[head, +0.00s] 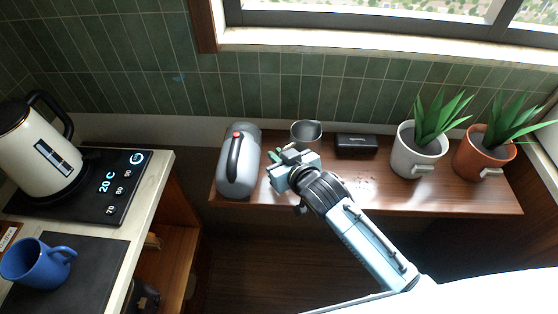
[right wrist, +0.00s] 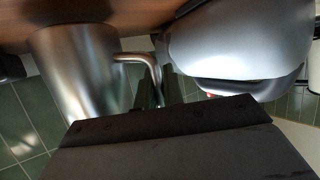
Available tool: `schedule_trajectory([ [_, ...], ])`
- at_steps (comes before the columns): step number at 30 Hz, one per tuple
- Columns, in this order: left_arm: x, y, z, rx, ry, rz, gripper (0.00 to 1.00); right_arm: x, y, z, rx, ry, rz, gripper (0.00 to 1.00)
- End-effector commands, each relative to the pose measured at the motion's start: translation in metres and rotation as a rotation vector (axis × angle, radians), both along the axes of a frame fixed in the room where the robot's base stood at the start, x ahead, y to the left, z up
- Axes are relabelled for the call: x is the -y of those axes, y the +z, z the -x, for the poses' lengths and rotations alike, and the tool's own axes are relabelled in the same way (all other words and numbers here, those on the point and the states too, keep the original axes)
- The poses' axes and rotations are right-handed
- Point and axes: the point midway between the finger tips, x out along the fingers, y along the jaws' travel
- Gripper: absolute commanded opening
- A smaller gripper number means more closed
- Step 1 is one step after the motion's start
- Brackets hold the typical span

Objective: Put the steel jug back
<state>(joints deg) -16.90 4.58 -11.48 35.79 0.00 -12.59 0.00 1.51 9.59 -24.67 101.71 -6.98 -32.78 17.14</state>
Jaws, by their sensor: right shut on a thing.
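The steel jug (head: 306,135) is a small open metal vessel, upright at the back of the wooden shelf under the window. I cannot tell whether its base touches the shelf. My right gripper (head: 287,158) is in front of it and slightly left. In the right wrist view the jug's metal body (right wrist: 78,75) is at left, and its bent handle (right wrist: 140,60) runs to the gripper's fingers (right wrist: 158,92), which are shut on it. The fingertips are partly hidden there by the dark gripper body. My left gripper is out of view.
A black box (head: 356,146) is right of the jug, then a white plant pot (head: 414,162) and a terracotta one (head: 480,160). A counter at left holds a kettle (head: 38,155) and blue mug (head: 36,264).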

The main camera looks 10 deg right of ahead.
Motion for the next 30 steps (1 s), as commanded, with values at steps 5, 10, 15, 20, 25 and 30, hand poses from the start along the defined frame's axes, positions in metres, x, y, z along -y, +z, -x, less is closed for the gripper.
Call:
schedule_trajectory([
  [5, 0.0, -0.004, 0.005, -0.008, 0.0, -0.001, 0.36, 0.0, -0.015, -0.001, 0.004, 0.001, 0.001, 0.0],
  [10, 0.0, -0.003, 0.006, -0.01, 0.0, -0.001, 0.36, 0.0, -0.014, -0.001, 0.006, 0.001, 0.0, 0.0],
  [15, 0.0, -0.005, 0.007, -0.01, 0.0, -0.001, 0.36, 0.0, -0.017, -0.001, 0.005, 0.0, -0.001, 0.0],
  [20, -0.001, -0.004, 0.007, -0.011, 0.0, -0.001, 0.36, 0.0, -0.019, 0.0, 0.001, 0.0, 0.0, 0.25],
  [25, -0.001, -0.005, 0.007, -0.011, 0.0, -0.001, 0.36, 0.0, -0.019, 0.0, 0.001, 0.0, 0.0, 0.31],
  [30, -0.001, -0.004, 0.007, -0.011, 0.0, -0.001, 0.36, 0.0, -0.018, 0.0, 0.001, 0.0, 0.0, 0.31],
])
